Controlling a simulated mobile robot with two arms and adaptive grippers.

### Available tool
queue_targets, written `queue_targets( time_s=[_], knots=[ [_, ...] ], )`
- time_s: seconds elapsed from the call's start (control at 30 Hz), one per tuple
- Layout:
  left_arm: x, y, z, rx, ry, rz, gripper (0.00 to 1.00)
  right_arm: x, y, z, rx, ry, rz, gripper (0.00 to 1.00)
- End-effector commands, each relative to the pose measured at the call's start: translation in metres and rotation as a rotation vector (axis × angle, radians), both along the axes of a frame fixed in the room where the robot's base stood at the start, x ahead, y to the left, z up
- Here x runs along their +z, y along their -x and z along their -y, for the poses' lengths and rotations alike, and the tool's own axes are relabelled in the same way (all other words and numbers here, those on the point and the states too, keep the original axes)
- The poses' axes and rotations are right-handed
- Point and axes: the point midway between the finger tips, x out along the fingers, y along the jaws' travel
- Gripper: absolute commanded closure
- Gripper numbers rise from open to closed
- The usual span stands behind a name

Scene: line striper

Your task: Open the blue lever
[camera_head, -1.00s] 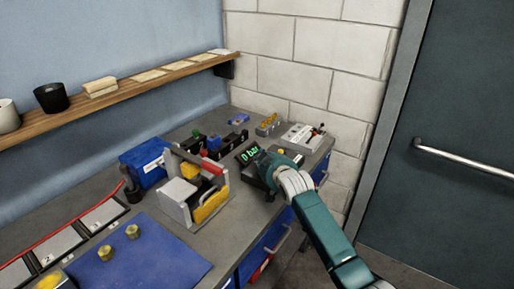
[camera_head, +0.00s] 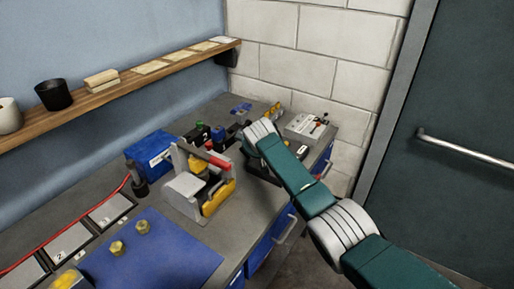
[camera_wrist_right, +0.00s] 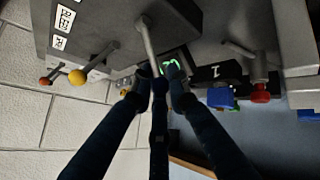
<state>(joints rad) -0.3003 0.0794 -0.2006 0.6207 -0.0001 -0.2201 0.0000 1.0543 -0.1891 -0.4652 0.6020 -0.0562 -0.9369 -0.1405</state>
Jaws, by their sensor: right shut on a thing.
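In the right wrist view my right gripper (camera_wrist_right: 160,76) is closed around the end of a metal lever rod (camera_wrist_right: 148,35) that sticks out of a grey housing (camera_wrist_right: 105,20). The fingers cover the lever's knob, so I cannot tell its colour. A blue block-like piece (camera_wrist_right: 222,97) is to the right of the fingers, apart from them. In the head view my right arm reaches over the bench's far end, and its wrist (camera_head: 262,135) hides the fingers and the lever. My left gripper is not in view.
Other levers with a yellow ball (camera_wrist_right: 77,77) and a red knob (camera_wrist_right: 260,95) flank the gripper. A green-lit display (camera_wrist_right: 175,65) is just behind it. In the head view a grey device with a red bar (camera_head: 217,160) and a blue box (camera_head: 150,153) stand nearby.

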Motion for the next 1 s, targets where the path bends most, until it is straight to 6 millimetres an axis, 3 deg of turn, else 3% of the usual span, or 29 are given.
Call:
queue_targets(
  time_s=[0.47,0.5,0.57,1.0],
  knots=[
    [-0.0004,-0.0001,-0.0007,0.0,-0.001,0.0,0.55,-0.0013,0.0009,-0.0006,0.001,0.009,-0.008,1.0],
    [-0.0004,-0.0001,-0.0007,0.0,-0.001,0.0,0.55,-0.0013,0.0009,-0.0007,0.001,0.009,-0.008,0.77],
    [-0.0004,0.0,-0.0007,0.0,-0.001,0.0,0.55,-0.0013,0.0009,-0.0007,0.001,0.009,-0.008,0.65],
    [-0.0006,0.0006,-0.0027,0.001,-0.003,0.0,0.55,0.0023,0.0029,-0.0007,0.001,0.008,-0.006,0.65]
  ],
)
